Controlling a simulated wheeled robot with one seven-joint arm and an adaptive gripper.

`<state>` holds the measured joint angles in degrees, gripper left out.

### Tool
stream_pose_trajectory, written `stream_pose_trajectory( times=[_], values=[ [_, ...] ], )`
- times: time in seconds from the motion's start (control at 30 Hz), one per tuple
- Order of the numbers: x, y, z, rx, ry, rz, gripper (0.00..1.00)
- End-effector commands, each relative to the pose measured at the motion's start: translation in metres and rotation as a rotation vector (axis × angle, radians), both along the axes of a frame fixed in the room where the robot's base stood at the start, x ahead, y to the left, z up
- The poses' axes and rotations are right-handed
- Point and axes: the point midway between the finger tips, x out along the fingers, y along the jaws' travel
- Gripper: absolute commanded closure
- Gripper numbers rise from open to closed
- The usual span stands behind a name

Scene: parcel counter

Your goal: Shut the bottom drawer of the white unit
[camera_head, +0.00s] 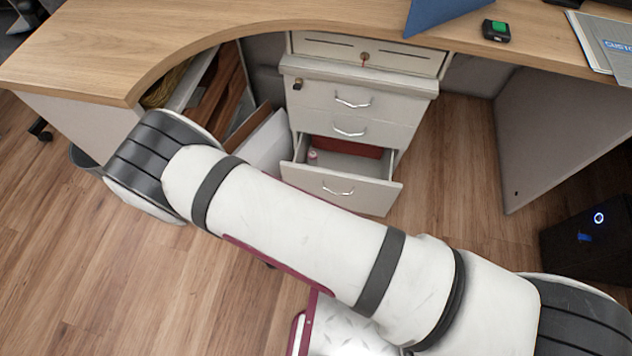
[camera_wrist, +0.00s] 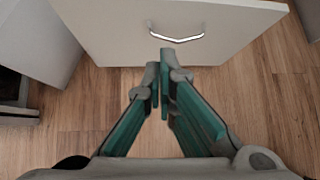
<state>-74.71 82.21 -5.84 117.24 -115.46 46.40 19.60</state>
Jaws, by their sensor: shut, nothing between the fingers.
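The white drawer unit (camera_head: 355,103) stands under the wooden desk. Its bottom drawer (camera_head: 345,188) is pulled out, and its upper drawers look closed. Inside the bottom drawer are a dark red item (camera_head: 347,147) and a small pinkish item (camera_head: 312,155). In the wrist view the drawer's front panel (camera_wrist: 105,30) with its metal handle (camera_wrist: 176,36) fills the top. My gripper (camera_wrist: 159,65) is shut and empty, its fingertips just below the handle in the picture. I cannot tell whether they touch the panel. My gripper is hidden in the head view.
The desk top (camera_head: 240,15) overhangs the unit. A white box (camera_head: 264,145) stands left of the open drawer. A black computer case (camera_head: 590,240) stands on the floor at right. Wooden floor (camera_head: 455,190) is clear to the right of the drawer.

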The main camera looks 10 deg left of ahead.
Motion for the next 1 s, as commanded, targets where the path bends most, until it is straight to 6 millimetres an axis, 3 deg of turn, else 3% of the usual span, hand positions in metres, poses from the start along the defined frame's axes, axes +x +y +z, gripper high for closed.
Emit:
stream_pose_trajectory(
  times=[0.17,0.37,0.87,1.0],
  values=[
    [-0.008,0.016,0.007,0.082,-0.030,0.057,1.00],
    [-0.003,0.020,0.001,0.105,-0.034,0.062,1.00],
    [0.065,0.017,-0.062,0.103,-0.034,0.060,1.00],
    [0.086,0.017,-0.062,0.104,-0.035,0.059,1.00]
  ],
)
